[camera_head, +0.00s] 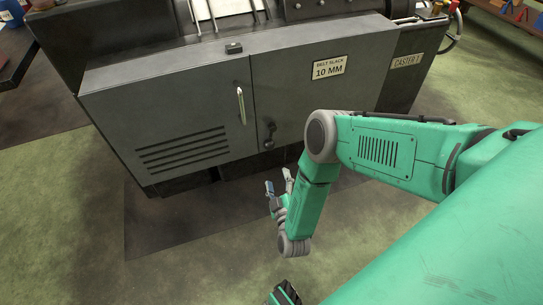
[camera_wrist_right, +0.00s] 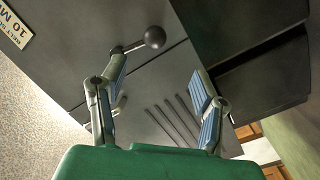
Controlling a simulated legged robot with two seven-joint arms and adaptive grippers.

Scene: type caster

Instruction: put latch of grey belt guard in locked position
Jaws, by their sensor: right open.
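The grey belt guard (camera_head: 200,105) is the front cover of the machine, with a vertical bar handle (camera_head: 240,104) near its right edge. The latch (camera_head: 268,144), a dark lever with a round knob, sits right of the handle, beside the panel seam; its lever seems to point down. In the right wrist view the black ball knob (camera_wrist_right: 155,37) and its short stem show past the fingertips. My right gripper (camera_head: 278,186) is open and empty, below and in front of the latch, apart from it. In the wrist view its fingers (camera_wrist_right: 160,82) are spread. My left gripper does not show.
The neighbouring panel carries a "BELT SLACK 10 MM" label (camera_head: 329,68). Vent slots (camera_head: 182,150) cut the guard's lower part. My right forearm hangs in front of the right panel.

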